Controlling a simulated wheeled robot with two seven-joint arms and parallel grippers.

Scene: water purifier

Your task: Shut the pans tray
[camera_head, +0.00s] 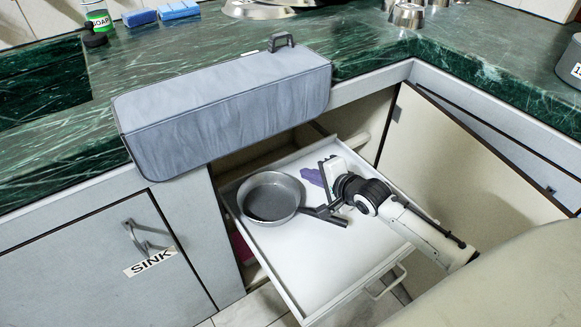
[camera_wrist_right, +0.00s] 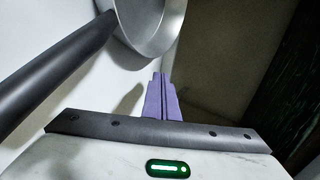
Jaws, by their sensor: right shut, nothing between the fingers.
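The pans tray (camera_head: 345,262) is a white pull-out drawer, standing open below the counter, with a metal handle (camera_head: 388,282) on its front. A grey frying pan (camera_head: 272,196) lies in it toward the left, its dark handle pointing right. The pan also shows in the right wrist view (camera_wrist_right: 151,25), with its handle (camera_wrist_right: 52,75) at the left. My right gripper (camera_head: 311,176) is over the back part of the tray, right of the pan. Its purple fingers (camera_wrist_right: 160,98) are shut with nothing between them. My left gripper is not in view.
A grey box with a top handle (camera_head: 225,110) overhangs the counter edge above the tray. A cabinet door labelled SINK (camera_head: 135,255) is at the left. A pale panel (camera_head: 455,160) stands to the tray's right. Green marble counter (camera_head: 430,60) runs behind.

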